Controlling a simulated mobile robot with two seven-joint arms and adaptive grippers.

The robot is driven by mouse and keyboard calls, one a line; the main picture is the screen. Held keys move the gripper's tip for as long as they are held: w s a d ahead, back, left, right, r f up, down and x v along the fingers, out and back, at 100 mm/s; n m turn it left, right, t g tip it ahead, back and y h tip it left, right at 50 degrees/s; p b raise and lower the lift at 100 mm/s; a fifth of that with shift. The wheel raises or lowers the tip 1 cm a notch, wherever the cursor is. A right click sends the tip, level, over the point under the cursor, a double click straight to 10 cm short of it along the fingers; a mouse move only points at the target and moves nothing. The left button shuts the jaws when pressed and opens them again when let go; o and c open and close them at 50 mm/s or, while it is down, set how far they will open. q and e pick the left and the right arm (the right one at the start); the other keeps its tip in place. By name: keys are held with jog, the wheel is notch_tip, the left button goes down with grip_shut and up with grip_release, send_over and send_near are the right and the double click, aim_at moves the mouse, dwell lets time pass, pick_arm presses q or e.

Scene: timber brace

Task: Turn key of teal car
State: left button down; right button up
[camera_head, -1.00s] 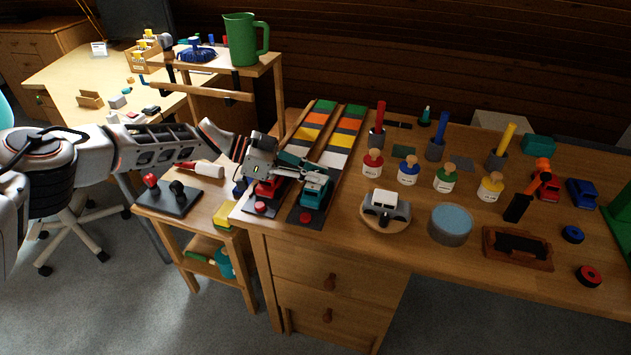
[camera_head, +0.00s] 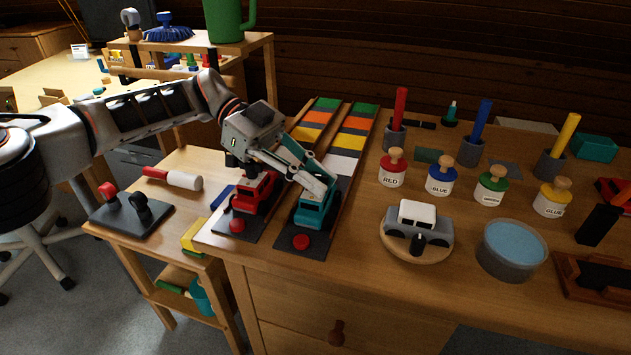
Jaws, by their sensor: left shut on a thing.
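The teal car (camera_head: 312,213) sits at the near end of the right-hand striped track, on a dark strip with a red button (camera_head: 301,242) in front of it. My left gripper (camera_head: 312,188) reaches in from the left and its fingers are at the top of the teal car. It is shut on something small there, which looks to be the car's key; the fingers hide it. The red car (camera_head: 255,195) stands on the left-hand track, just below my left gripper's wrist. My right gripper is not in view.
A grey and white car (camera_head: 418,222) stands on a round wooden base to the right. A side table (camera_head: 178,225) is at left. A green mug (camera_head: 228,18) stands on the shelf behind.

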aim_at(317, 175)
pick_arm(q)
jog(key=shift+f, duration=0.1)
dwell(0.4)
jog(key=c, duration=2)
grip_release()
jog(key=shift+r, duration=0.3)
notch_tip(317, 175, up, 10)
jog(key=shift+f, duration=0.25)
